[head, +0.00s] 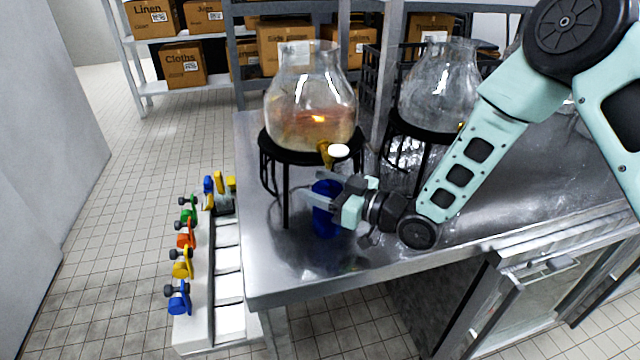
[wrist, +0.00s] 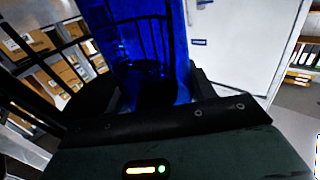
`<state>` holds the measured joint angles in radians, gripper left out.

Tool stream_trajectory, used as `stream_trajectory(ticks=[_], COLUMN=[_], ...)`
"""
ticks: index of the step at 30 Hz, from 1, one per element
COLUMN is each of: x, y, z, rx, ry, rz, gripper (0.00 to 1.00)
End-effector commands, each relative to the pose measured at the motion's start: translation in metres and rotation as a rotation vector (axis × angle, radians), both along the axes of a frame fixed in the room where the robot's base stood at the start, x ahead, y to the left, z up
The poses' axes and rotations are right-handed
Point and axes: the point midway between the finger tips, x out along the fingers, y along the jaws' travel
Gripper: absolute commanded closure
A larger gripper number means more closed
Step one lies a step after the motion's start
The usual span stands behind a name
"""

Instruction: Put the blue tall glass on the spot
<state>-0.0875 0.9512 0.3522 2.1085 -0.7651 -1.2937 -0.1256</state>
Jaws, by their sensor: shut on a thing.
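The blue tall glass (head: 325,222) stands upright at the left part of the steel table, in front of the left dispenser and close to its tap (head: 327,153). My gripper (head: 326,197) is shut around the glass, reaching it from the right. In the wrist view the blue glass (wrist: 150,45) fills the middle, between the jaws. Whether the glass base touches the table is hard to tell. I cannot make out a marked spot in either view.
The left glass dispenser (head: 310,110) holds orange-pink liquid on a black stand (head: 286,195). A second dispenser (head: 440,85) stands to its right. A white unit with coloured taps (head: 185,262) is left of the table. The table front (head: 285,275) is clear.

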Motion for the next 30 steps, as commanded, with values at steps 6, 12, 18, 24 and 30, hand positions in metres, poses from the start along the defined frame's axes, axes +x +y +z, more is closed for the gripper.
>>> stream_trajectory(ticks=[6,12,18,24,30], x=[0.000,0.000,0.000,-0.001,-0.017], y=[0.000,0.000,0.000,-0.001,-0.033], z=[0.000,-0.003,-0.003,0.002,-0.003], rx=[0.000,0.000,0.000,0.000,-0.002], ry=[-0.001,0.000,0.000,0.000,0.000], rz=[0.001,0.001,0.001,0.000,-0.002], gripper=[0.93,0.24,0.24,0.24,0.24])
